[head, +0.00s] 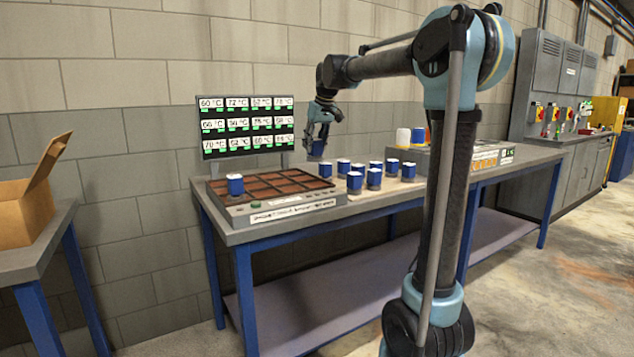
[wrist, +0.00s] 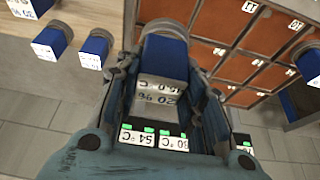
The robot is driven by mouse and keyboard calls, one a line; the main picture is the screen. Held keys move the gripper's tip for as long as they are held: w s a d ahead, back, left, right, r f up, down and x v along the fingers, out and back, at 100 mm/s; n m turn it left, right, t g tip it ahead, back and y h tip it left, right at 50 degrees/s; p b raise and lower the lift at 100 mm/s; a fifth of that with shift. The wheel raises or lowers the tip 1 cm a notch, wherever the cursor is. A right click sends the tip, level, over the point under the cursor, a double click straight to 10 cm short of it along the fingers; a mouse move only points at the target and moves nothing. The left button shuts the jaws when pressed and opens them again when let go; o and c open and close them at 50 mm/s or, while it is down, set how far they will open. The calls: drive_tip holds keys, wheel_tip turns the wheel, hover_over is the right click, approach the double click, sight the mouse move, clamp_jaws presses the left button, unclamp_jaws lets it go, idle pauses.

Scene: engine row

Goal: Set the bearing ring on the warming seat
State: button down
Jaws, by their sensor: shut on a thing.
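My gripper (head: 320,122) is shut on a blue piece (head: 316,148) and holds it in the air near the back right of the warming tray. In the wrist view the held piece (wrist: 166,58) shows a blue side and a pale printed face between the two fingers (wrist: 165,85); it does not look like an open ring. The warming tray (head: 290,208) has a grid of reddish-brown seats with small white labels, also partly in the wrist view (wrist: 208,25). A blue-and-white piece (head: 235,185) stands at its front left; the other visible seats look empty.
A screen of temperatures (head: 247,126) stands behind the tray. A second labelled unit (head: 487,158) is farther right. An open cardboard box (head: 25,215) is at left.

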sight(316, 153)
wheel_tip(316, 153, down, 4)
drive_tip(key=shift+w+d, duration=0.15)
drive_tip(key=shift+f, duration=2.7)
drive_tip(key=c, duration=1.1)
unclamp_jaws()
drive_tip(key=shift+o, duration=0.2)
drive_tip(key=v, duration=1.2)
